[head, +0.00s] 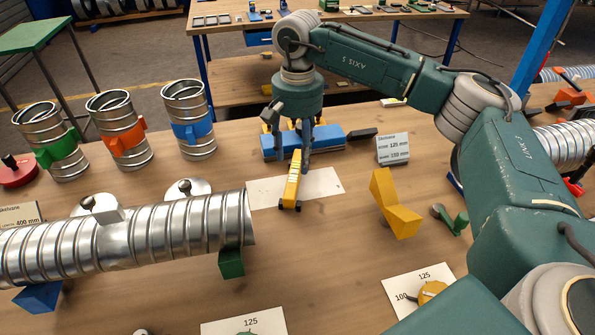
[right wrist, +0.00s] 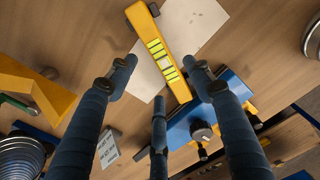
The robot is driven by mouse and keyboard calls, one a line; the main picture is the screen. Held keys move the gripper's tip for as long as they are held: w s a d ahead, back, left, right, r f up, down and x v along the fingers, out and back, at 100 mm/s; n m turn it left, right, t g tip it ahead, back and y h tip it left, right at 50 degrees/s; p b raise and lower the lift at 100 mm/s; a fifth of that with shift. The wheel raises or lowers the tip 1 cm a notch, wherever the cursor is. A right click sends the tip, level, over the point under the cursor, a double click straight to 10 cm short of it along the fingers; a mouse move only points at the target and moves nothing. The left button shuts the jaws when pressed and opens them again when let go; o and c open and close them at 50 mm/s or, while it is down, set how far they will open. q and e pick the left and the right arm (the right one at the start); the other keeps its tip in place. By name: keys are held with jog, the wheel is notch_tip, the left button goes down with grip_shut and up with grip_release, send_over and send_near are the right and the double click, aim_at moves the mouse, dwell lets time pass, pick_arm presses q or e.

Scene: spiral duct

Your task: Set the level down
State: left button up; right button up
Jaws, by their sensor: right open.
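The level (head: 292,182) is a yellow bar with green-yellow vials. In the head view its near end is over the edge of a white sheet (head: 325,184), and its far end is close to a blue block. I cannot tell whether it lies flat or leans on that block. My right gripper (head: 297,158) is open at the level's far end, pointing down. In the right wrist view the level (right wrist: 163,55) shows beyond the spread fingers of the gripper (right wrist: 164,68), with clear gaps on both sides. My left gripper is not in view.
The blue block (head: 330,138) with yellow parts stands behind the level. A large metal duct (head: 160,232) lies at left front. A yellow angle piece (head: 395,205) and a small sign (head: 393,149) stand at right. Several duct rings (head: 120,130) stand back left.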

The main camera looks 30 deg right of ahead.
aim_at(298, 173)
notch_tip(298, 173, up, 5)
jog(key=shift+r+b, duration=0.1)
jog(key=shift+b, duration=0.25)
jog(key=shift+s, duration=0.1)
dwell(0.3)
